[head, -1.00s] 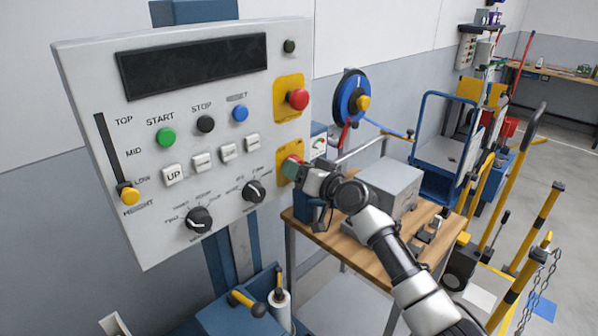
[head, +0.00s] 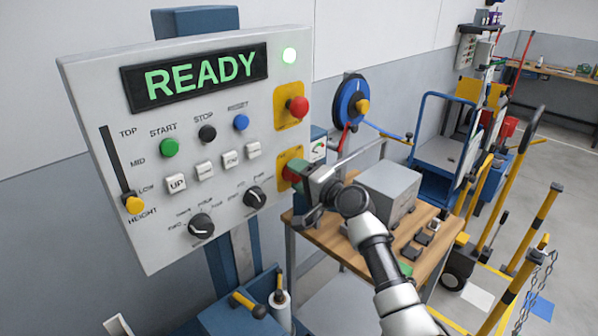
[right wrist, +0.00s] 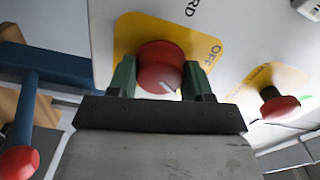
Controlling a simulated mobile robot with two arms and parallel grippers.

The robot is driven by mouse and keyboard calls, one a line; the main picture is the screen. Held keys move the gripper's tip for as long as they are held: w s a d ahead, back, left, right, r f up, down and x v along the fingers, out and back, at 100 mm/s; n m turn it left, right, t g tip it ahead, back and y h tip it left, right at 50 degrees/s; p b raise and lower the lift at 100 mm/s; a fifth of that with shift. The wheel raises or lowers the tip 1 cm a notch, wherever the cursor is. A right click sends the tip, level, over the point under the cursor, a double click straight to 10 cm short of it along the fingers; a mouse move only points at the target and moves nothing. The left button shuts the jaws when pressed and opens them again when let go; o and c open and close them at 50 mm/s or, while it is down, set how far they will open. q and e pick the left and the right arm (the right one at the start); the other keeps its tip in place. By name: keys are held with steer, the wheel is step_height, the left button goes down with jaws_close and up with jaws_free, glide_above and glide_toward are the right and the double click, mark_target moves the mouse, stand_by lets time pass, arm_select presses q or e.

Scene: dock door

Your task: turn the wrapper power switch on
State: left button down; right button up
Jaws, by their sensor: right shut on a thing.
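The wrapper power switch (right wrist: 160,68) is a red round knob with a white pointer line on a yellow plate (right wrist: 127,38). In the head view its yellow plate (head: 287,158) is at the lower right of the white control panel (head: 100,90), and the knob is mostly hidden by my gripper. My right gripper (head: 297,172) is shut on the knob, with a green finger on each side of it in the right wrist view (right wrist: 160,78). My left gripper is not in view.
A red mushroom button (head: 298,107) on a yellow plate sits above the switch. A wooden workbench (head: 330,238) with a grey box (head: 388,190) stands right of the panel. A blue cart (head: 440,150) and yellow posts (head: 533,225) stand farther right.

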steer(key=shift+m+p, duration=0.4)
steer(key=shift+m, duration=0.8)
steer(key=o, duration=0.9)
steer(key=b+v, duration=0.1)
steer(key=v, duration=0.9)
steer(key=shift+s+d+b, duration=0.25)
steer(key=shift+d+b, duration=0.05)
steer(key=shift+b, duration=0.05)
